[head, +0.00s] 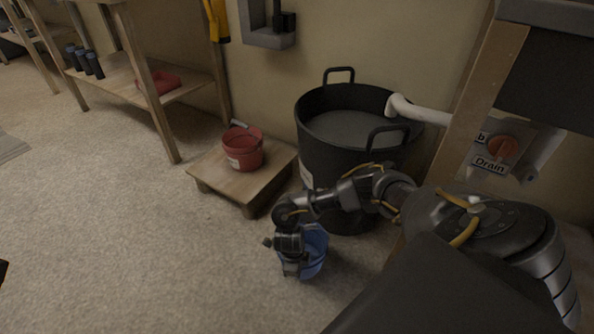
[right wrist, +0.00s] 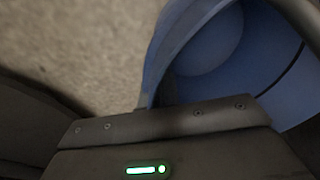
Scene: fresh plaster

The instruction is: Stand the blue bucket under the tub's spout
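The blue bucket (head: 316,251) stands on the floor in front of the black tub (head: 318,150), partly covered by my right gripper. My right gripper (head: 291,268) points down at the bucket's left side, at its rim. In the right wrist view the bucket (right wrist: 265,60) fills the upper right, its wall close to the gripper body. Its fingers cannot be told apart clearly enough to see whether they grip the rim. A white pipe (head: 425,115) curves over the tub's right rim. No other spout is visible; my arm hides part of the tub. My left gripper is not clearly in view.
A red bucket (head: 243,149) stands on a low wooden platform (head: 225,178) left of the tub. A panel with a red knob (head: 502,146) labelled Drain is at the right, by a wooden post (head: 478,100). Shelving (head: 150,90) stands back left.

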